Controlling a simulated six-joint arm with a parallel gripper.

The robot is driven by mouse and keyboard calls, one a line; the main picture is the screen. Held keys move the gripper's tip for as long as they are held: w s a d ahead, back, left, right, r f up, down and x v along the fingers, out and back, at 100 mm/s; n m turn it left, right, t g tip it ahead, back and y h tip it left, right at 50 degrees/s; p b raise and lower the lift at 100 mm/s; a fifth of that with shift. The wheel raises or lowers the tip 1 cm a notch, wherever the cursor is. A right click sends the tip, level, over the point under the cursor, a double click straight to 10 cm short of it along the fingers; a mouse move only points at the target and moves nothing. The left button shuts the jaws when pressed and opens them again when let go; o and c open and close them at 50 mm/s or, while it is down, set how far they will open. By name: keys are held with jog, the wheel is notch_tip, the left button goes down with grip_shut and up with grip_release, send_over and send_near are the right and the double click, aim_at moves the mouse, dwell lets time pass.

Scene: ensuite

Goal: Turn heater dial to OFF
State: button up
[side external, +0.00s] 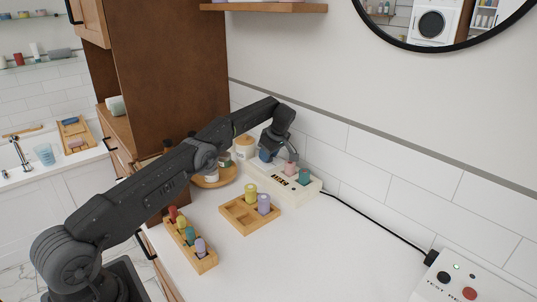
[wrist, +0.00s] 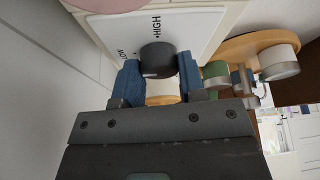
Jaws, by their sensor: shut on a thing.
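The heater is a low white box (side external: 312,188) against the tiled wall, with a pink bottle (side external: 290,168) and a teal bottle (side external: 304,176) on it. In the wrist view its white panel (wrist: 190,25) shows the word HIGH and a second, partly hidden label. The dark round dial (wrist: 158,60) sits on this panel; in the side view it is hidden behind my gripper. My gripper (side external: 265,156) is at the far end of the heater. In the wrist view its blue fingers (wrist: 157,84) are shut on the dial, one on each side. The dial's exact setting is unclear.
A round wooden tray (side external: 228,183) with jars stands close to the heater's left. A wooden rack (side external: 236,216) and a bottle rack (side external: 203,266) lie in front. A cable (side external: 375,228) runs to a control box (side external: 442,292).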

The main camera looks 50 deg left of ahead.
dwell(0.5)
jog(key=o, duration=0.9)
jog(key=shift+m, duration=0.3)
